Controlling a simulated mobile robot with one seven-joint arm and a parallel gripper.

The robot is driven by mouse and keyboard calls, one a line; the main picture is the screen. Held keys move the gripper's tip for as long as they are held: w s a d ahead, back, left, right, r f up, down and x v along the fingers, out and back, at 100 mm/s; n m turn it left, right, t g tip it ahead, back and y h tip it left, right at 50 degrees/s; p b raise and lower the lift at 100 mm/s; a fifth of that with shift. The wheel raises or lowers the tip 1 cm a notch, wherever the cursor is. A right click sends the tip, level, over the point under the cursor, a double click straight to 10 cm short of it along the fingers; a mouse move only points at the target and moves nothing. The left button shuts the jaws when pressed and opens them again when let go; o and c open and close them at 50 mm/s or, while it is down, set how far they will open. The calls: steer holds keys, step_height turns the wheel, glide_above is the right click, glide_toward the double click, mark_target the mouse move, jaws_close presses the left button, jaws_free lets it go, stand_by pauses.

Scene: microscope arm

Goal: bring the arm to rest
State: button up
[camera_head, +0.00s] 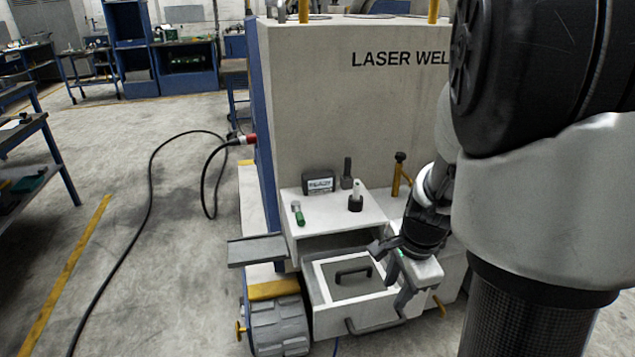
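My arm comes in from the right edge, large and close, and bends down to my gripper (392,262). The gripper is in front of the laser welder, at the right side of its open drawer. One dark fingertip points left near the drawer's back right corner. The finger spread is not clear.
The laser welder (350,110) fills the middle. Its drawer (312,287) holds a plate with a dark handle (353,271). The shelf above (325,222) bears a dark labelled box (319,182), a green-ended piece (298,213) and dark posts. A black cable crosses the left floor, otherwise largely clear.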

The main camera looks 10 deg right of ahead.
steer(key=s+a+r+n+t, duration=0.2)
steer(key=s+a+r+n, duration=0.35)
steer(key=r+n, duration=0.35)
steer(key=s+a+r+n+t, duration=0.1)
steer(key=s+a+r+n, duration=0.4)
steer(key=a+r+n, duration=0.3)
step_height(320, 180, up, 16)
steer(key=d+p, duration=0.1)
steer(key=p, duration=1.3)
steer(key=shift+s+f+n, duration=0.15)
steer(key=shift+f+n, duration=0.1)
steer(key=shift+n, duration=0.05)
